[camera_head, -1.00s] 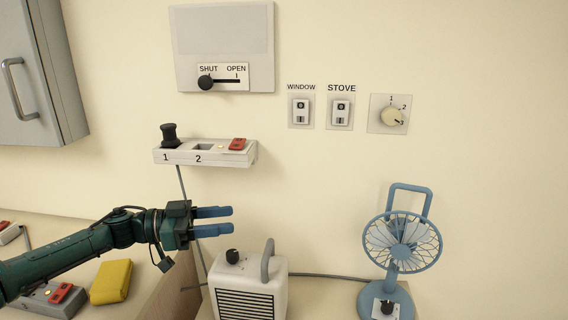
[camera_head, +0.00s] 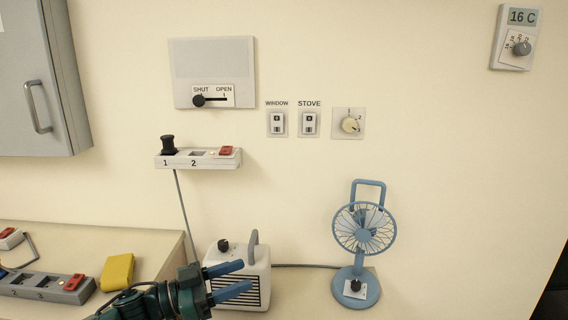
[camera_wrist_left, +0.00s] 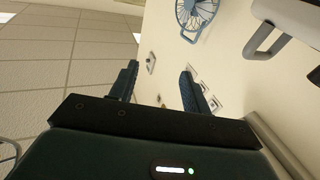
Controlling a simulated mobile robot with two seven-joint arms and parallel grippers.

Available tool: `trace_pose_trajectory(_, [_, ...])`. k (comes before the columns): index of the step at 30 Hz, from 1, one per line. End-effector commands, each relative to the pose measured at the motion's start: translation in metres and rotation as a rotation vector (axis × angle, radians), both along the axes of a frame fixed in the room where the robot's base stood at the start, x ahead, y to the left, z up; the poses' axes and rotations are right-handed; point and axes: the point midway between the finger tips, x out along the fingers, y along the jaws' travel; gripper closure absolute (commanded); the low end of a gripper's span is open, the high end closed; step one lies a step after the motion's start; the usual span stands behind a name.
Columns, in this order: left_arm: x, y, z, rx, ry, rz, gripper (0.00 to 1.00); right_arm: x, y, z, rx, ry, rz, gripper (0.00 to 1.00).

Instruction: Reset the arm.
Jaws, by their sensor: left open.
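My left gripper (camera_head: 228,281) is low in the head view, in front of the white heater (camera_head: 256,258). Its two blue fingers are apart and nothing shows between them. In the left wrist view the fingers (camera_wrist_left: 160,85) are also spread and empty, with the floor and the wall beyond them. My right gripper is not in view.
A blue fan (camera_head: 364,232) stands right of the heater. A power strip (camera_head: 200,161) is on the wall above. A yellow block (camera_head: 117,271) and a second strip (camera_head: 45,287) lie on the left counter. A grey cabinet (camera_head: 38,90) hangs upper left.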

Motion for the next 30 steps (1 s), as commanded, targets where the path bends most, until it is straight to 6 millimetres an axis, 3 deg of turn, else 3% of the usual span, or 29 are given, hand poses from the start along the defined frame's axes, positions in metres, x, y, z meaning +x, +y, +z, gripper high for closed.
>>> trace_pose_trajectory(6, [-0.04,-0.045,-0.033,-0.072,0.033,0.185,0.52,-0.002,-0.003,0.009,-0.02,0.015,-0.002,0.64])
trace_pose_trajectory(11, [-0.071,-0.052,-0.061,-0.05,0.103,0.389,0.52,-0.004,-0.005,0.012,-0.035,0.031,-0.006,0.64])
trace_pose_trajectory(17, [-0.122,-0.028,-0.106,0.098,0.259,0.64,0.52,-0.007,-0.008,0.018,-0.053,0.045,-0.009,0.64])
trace_pose_trajectory(24, [-0.2,0.023,-0.159,0.372,0.47,0.818,0.52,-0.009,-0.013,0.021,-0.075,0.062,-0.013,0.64])
trace_pose_trajectory(30, [-0.236,0.044,-0.176,0.491,0.55,0.851,0.52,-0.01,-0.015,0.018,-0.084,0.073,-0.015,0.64])
